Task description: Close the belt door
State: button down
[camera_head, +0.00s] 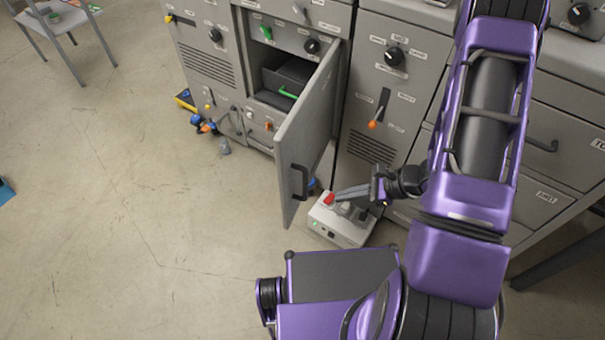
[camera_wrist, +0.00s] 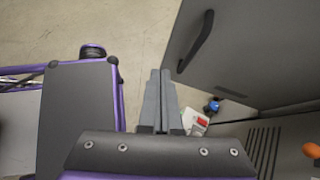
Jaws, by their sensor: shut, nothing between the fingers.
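The belt door (camera_head: 309,133) is a grey panel hinged on its right side at the grey cabinet. It stands wide open, swung out towards me, with a black bar handle (camera_head: 299,182) near its lower free edge. The open compartment behind it shows a dark box with a green handle (camera_head: 288,92). In the wrist view the door (camera_wrist: 250,50) fills the upper right, with its handle (camera_wrist: 195,42) facing the camera. My gripper (camera_head: 338,195) is shut and empty, to the right of the door's handle and apart from it. Its closed fingers (camera_wrist: 158,75) point up the wrist view.
A white box with a red button (camera_head: 340,222) sits on the floor below my gripper. Blue and orange items (camera_head: 204,125) lie by the cabinet's left foot. A cabinet with a black knob and orange-tipped lever (camera_head: 373,124) stands right of the door.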

jog(key=w+m+t, duration=0.1)
jog(key=m+t, duration=0.1)
jog(key=m, duration=0.1)
send_near(287, 185)
notch_tip(287, 185, down, 4)
jog(key=shift+y, duration=0.4)
jog(key=w+a, duration=0.2)
jog(key=a, duration=0.1)
jog(key=shift+a, duration=0.3)
jog(key=shift+w+a, duration=0.3)
jog(key=shift+a, duration=0.1)
jog(key=shift+a, duration=0.1)
